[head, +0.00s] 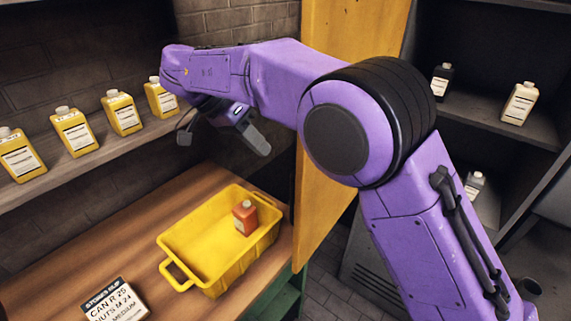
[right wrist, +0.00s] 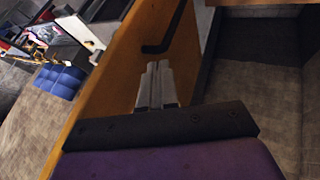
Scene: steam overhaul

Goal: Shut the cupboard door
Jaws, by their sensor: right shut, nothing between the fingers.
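The cupboard door (head: 322,205) is a yellow-orange panel standing open at the left of the dark cupboard (head: 480,110). My purple right arm crosses in front of it and hides its middle. My right gripper (head: 262,147) is left of the door in the head view, above the bench, its fingers shut and empty. In the right wrist view the shut fingers (right wrist: 157,85) lie close to the door (right wrist: 120,62), near a dark bent handle (right wrist: 166,40). I cannot tell whether they touch it. My left gripper is not in view.
A yellow crate (head: 185,236) holding an orange bottle (head: 245,217) stands on the wooden bench (head: 75,262) below my right gripper. A labelled box (head: 115,300) lies beside it. Several yellow bottles line the wall shelf (head: 50,185). Bottles stand inside the cupboard.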

